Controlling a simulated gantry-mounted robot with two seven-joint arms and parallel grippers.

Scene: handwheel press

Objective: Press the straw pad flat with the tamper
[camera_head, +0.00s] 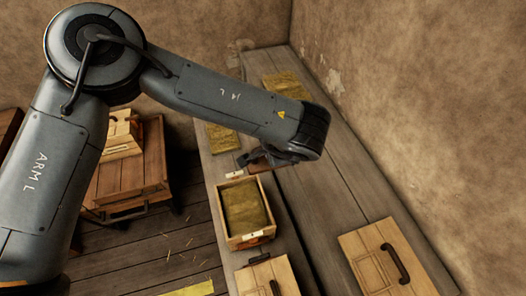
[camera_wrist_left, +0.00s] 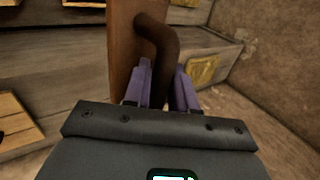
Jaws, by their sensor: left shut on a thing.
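The straw pad (camera_head: 245,204) lies in an open wooden box (camera_head: 250,241) on the bench, its top in plain view. My left gripper (camera_head: 262,157) is above the bench, just beyond the box's far edge. In the left wrist view, the purple fingers (camera_wrist_left: 164,82) are shut on a dark curved handle (camera_wrist_left: 160,36). The handle joins a reddish-brown board (camera_wrist_left: 124,45), which looks like the tamper, held on edge in that view. In the head view the tamper is mostly hidden by my wrist. My right gripper is in neither view.
Straw-coloured pads lie farther along the bench (camera_head: 222,138) and at its far end (camera_head: 284,84). A wooden lid with a dark handle (camera_head: 372,262) lies at the near right. Another handled wooden piece (camera_head: 285,272) is near the box. A wall bounds the right.

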